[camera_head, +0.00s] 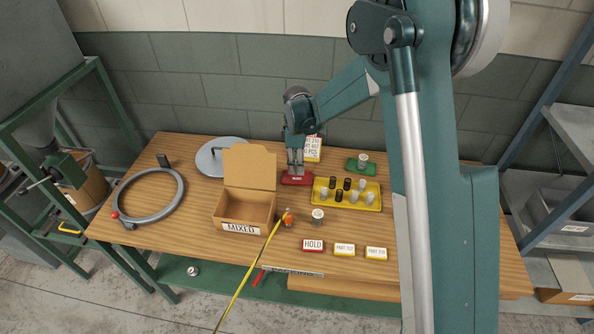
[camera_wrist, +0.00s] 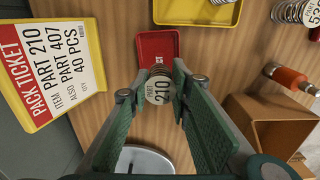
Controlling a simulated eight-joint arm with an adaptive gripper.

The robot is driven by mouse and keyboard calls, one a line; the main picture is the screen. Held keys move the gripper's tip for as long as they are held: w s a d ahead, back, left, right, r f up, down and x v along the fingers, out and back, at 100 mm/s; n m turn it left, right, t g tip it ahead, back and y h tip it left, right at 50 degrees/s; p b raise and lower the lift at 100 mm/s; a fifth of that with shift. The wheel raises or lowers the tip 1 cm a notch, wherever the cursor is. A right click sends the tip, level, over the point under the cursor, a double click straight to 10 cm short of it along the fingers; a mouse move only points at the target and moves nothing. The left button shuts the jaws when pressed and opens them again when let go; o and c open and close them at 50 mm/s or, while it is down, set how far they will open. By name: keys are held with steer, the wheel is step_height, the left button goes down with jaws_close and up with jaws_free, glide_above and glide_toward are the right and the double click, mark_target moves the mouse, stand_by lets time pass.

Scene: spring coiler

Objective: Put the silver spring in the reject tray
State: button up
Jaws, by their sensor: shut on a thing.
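My gripper (camera_head: 295,170) is shut on a silver spring (camera_wrist: 158,86), whose end label reads PART 210 in the wrist view. Its fingers (camera_wrist: 160,80) press the spring from both sides. A small red tray (camera_head: 290,180) lies on the table right below my gripper; its front lettering is too small to read. In the wrist view the red tray (camera_wrist: 158,36) shows just beyond the spring and looks empty in its visible part. I cannot tell the height of the spring over the tray. In the head view the spring is mostly hidden by the fingers.
A yellow tray (camera_head: 318,203) with black and silver springs stands to the right. A pack ticket (camera_wrist: 40,60) stands behind. A spring (camera_head: 318,215) stands in front.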

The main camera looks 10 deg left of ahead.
steer(key=shift+f, duration=1.45)
steer(key=shift+f, duration=0.2)
steer(key=o, duration=0.9)
steer(key=shift+r, duration=0.25)
step_height(320, 180, up, 12)
steer(key=shift+f, duration=0.1)
